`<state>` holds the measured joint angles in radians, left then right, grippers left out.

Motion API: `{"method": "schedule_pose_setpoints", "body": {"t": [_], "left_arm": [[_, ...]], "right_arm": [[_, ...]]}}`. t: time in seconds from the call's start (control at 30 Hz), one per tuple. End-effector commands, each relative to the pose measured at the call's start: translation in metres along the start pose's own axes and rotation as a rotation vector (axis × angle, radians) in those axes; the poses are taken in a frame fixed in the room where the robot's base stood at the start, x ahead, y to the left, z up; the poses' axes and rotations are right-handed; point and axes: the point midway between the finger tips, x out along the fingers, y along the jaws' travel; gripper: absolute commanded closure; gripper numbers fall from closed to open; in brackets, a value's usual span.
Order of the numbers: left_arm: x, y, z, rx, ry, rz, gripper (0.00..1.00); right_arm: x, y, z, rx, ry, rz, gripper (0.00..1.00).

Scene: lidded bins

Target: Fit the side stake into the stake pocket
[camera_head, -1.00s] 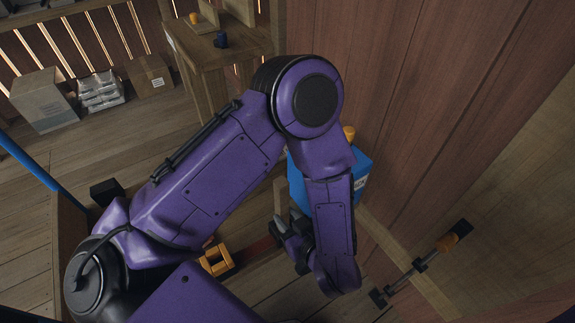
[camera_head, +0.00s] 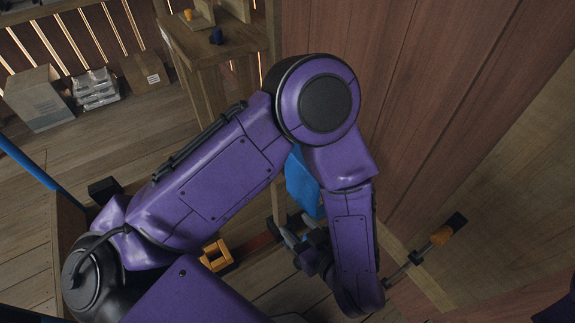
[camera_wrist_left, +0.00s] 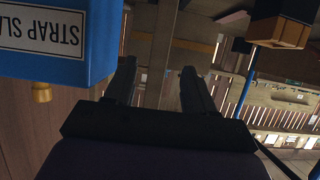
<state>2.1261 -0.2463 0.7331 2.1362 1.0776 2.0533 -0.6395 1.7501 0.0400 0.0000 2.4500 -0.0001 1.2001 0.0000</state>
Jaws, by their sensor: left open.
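An upright wooden post (camera_head: 277,203), which looks like the side stake, stands in front of the blue bin. In the left wrist view the post (camera_wrist_left: 160,55) shows beyond the gap between my fingers; I cannot tell whether it lies between them. An orange square bracket (camera_head: 216,256), which looks like the stake pocket, sits near the floor left of my left gripper (camera_head: 297,230). My left gripper is open, and its fingers (camera_wrist_left: 160,90) are apart in the wrist view. My forearm hides part of the area. My right gripper is not in view.
A blue bin (camera_head: 302,185) with a "STRAP" label in the wrist view (camera_wrist_left: 45,50) stands close to my gripper. A wooden wall (camera_head: 430,80) with a latch bar (camera_head: 418,256) is on the right. A wooden table (camera_head: 215,48) and cartons (camera_head: 40,98) are at the back left.

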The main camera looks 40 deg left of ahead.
Motion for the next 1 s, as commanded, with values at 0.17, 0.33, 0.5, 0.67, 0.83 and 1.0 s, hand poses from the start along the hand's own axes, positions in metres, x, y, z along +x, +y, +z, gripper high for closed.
{"method": "schedule_pose_setpoints", "body": {"t": [0.17, 0.33, 0.5, 0.67, 0.83, 1.0], "left_arm": [[-0.04, 0.001, -0.001, -0.003, 0.001, 0.002, 0.45], [-0.055, 0.0, -0.001, -0.001, 0.001, -0.002, 0.45], [-0.057, 0.0, 0.0, -0.001, 0.001, -0.002, 0.45], [-0.056, 0.0, 0.0, -0.001, 0.001, -0.002, 0.45], [-0.056, 0.0, 0.0, -0.001, 0.001, -0.002, 0.45], [-0.057, 0.001, 0.0, 0.0, 0.001, 0.001, 0.45]], "right_arm": [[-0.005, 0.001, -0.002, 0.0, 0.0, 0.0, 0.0], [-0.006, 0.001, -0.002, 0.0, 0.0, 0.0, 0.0], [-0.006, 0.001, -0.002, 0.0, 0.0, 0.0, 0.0], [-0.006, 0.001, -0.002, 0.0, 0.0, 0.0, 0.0], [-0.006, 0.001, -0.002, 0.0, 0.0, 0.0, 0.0], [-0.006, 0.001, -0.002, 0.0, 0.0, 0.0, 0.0]]}}
